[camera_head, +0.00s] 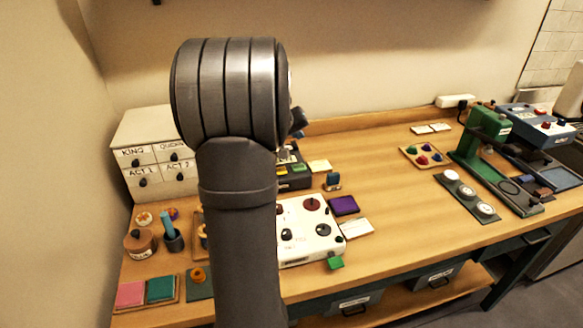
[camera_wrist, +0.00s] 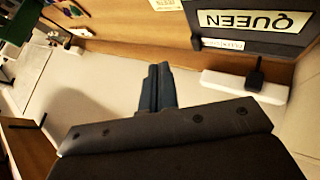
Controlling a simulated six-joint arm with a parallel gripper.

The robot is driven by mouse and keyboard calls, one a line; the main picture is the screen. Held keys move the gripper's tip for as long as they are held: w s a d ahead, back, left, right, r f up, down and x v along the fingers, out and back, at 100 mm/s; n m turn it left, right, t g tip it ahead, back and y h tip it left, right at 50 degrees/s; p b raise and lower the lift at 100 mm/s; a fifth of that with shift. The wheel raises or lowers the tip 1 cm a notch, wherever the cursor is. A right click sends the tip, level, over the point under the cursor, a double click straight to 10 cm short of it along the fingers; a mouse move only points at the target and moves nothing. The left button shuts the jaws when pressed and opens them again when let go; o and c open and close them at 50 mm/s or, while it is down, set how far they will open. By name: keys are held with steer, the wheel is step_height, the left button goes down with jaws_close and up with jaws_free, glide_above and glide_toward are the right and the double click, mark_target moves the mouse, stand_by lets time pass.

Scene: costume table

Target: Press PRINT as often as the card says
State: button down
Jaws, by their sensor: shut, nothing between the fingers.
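My gripper (camera_wrist: 158,88) is shut and empty, its two dark fingertips together in the wrist view. In the head view my arm hides most of it; only a dark bit (camera_head: 299,118) shows beside the arm, above the back of the table. A dark machine (camera_head: 300,181) with small coloured buttons is partly hidden behind my arm. A dark box with a QUEEN label (camera_wrist: 254,20) appears upside down in the wrist view. A cream card (camera_head: 320,166) lies beside the dark machine, and another card (camera_head: 357,228) lies further forward. Their writing is too small to read. No PRINT label is legible.
A white panel with dark knobs (camera_head: 310,241) stands right of my arm, with a purple pad (camera_head: 344,205) beside it. Labelled drawers (camera_head: 157,165) stand left. A green press (camera_head: 478,145) stands right. A white power strip (camera_wrist: 240,86) shows in the wrist view. The table's middle right is clear.

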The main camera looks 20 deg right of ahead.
mark_target(297, 168)
steer(key=shift+f, duration=0.1)
steer(key=shift+f, duration=4.3)
steer(key=shift+f, duration=0.1)
steer(key=shift+f, duration=0.35)
steer(key=shift+f, duration=0.45)
steer(key=shift+r, duration=0.9)
steer(key=shift+r, duration=2.5)
